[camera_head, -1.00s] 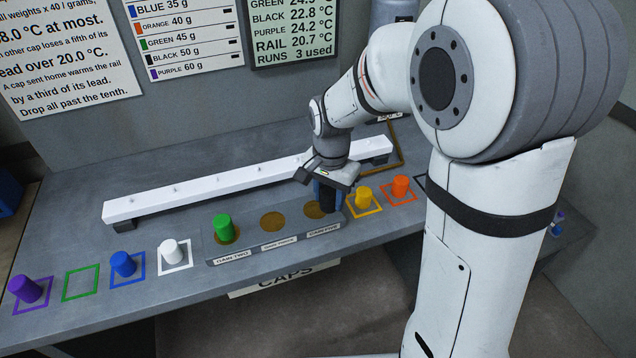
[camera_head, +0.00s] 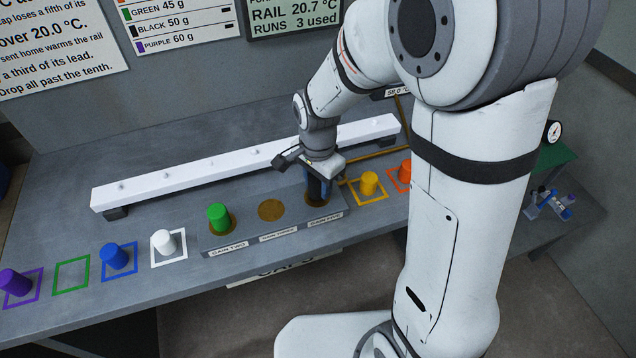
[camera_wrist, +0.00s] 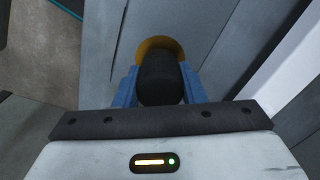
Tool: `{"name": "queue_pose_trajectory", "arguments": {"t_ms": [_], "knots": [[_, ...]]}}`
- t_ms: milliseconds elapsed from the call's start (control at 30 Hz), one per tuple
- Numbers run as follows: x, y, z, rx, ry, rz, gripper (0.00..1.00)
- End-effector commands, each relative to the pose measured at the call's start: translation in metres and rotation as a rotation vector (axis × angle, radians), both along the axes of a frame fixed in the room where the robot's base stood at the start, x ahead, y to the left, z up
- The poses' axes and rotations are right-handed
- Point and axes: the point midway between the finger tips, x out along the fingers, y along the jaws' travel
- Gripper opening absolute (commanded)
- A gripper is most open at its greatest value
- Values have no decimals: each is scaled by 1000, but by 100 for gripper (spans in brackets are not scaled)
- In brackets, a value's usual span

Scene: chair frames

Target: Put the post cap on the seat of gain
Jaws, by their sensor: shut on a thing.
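My gripper (camera_head: 317,188) is shut on a black cap (camera_head: 314,190), held upright over the right-hand round brown seat (camera_head: 316,203) of a grey block. In the wrist view the black cap (camera_wrist: 160,78) stands between my blue fingers, and the brown seat (camera_wrist: 152,45) shows beyond it. I cannot tell whether the cap touches the seat. The block's left seat, labelled GAIN TWO, holds a green cap (camera_head: 218,217). The middle seat (camera_head: 271,210) is empty.
White (camera_head: 164,241), blue (camera_head: 116,256) and purple (camera_head: 14,282) caps stand left of the block. A green square outline (camera_head: 71,275) is empty. Yellow (camera_head: 369,183) and orange (camera_head: 404,172) caps stand to the right. A long white rail (camera_head: 200,175) lies behind the block.

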Motion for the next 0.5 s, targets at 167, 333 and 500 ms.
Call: {"name": "queue_pose_trajectory", "arguments": {"t_ms": [167, 333, 500], "knots": [[0, -1, -11, 0, 0, -1, 14], [0, -1, -11, 1, -1, -2, 14], [0, -1, -14, 1, -1, -3, 38]]}}
